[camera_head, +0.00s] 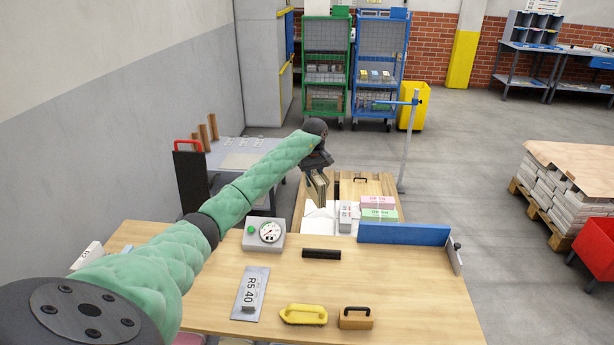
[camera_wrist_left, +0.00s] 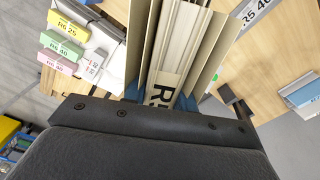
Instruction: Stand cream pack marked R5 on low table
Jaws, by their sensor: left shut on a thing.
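My left gripper (camera_head: 318,188) reaches out past the far edge of the wooden bench, pointing down over a lower wooden surface (camera_head: 372,187), which seems to be the low table. In the left wrist view the gripper (camera_wrist_left: 178,45) is shut on a cream pack (camera_wrist_left: 180,38) between its two long plates. The pack's label starts with R; the rest is partly hidden by the gripper. In the head view the arm and jaws mostly hide the pack. I cannot tell whether its lower end touches anything. My right gripper is not in view.
The bench (camera_head: 400,285) holds a dial box (camera_head: 265,233), a plate marked R5 40 (camera_head: 250,293), a yellow-handled tool (camera_head: 304,314) and a blue rail (camera_head: 404,234).

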